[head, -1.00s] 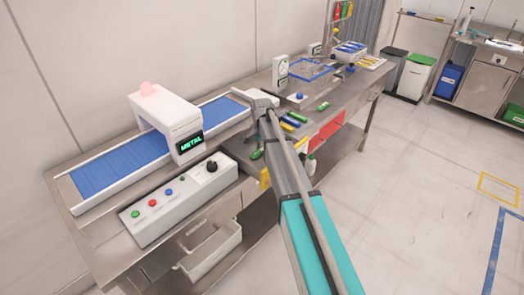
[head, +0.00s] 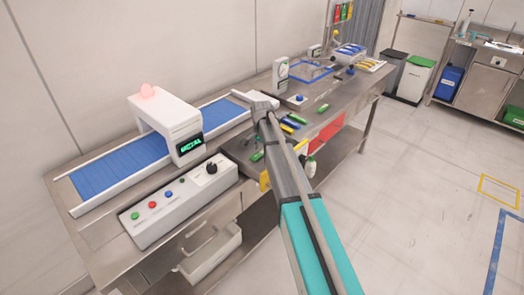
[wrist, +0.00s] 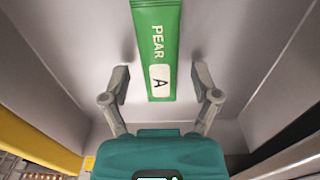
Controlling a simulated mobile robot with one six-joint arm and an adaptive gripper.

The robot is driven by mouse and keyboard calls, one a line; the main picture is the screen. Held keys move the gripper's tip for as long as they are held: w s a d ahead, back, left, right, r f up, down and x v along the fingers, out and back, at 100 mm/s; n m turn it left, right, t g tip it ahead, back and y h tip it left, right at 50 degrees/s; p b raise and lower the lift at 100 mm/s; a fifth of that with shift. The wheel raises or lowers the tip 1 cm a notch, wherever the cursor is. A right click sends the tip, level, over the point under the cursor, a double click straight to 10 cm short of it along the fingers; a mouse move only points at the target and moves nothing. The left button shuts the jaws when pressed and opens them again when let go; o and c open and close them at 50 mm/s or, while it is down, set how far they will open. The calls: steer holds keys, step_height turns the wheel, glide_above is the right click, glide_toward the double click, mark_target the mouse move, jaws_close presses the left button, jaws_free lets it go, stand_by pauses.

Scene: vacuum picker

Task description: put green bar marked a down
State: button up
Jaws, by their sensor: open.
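The green bar (wrist: 156,30) printed PEAR and marked A lies flat on a pale grey surface in the wrist view, its A end toward me. My gripper (wrist: 161,74) is open, with one finger on each side of the bar's near end and a visible gap on both sides. Whether the bar rests fully on the surface is hard to tell from this angle.
In the head view, a conveyor with a blue belt (head: 105,172) runs through a white detector (head: 168,122) reading METAL. A control box (head: 180,200) stands in front. A yellow edge (wrist: 35,142) shows lower left in the wrist view.

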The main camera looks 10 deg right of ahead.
mark_target(262, 151)
steer(key=shift+r, duration=0.15)
step_height(262, 151, up, 12)
steer(key=p, duration=1.2)
stand_by(0.7)
steer(key=s+n, duration=1)
steer(key=s, duration=1.9)
steer(key=shift+s+a+n, duration=0.15)
steer(key=shift+s+n, duration=0.15)
steer(key=shift+n, duration=0.1)
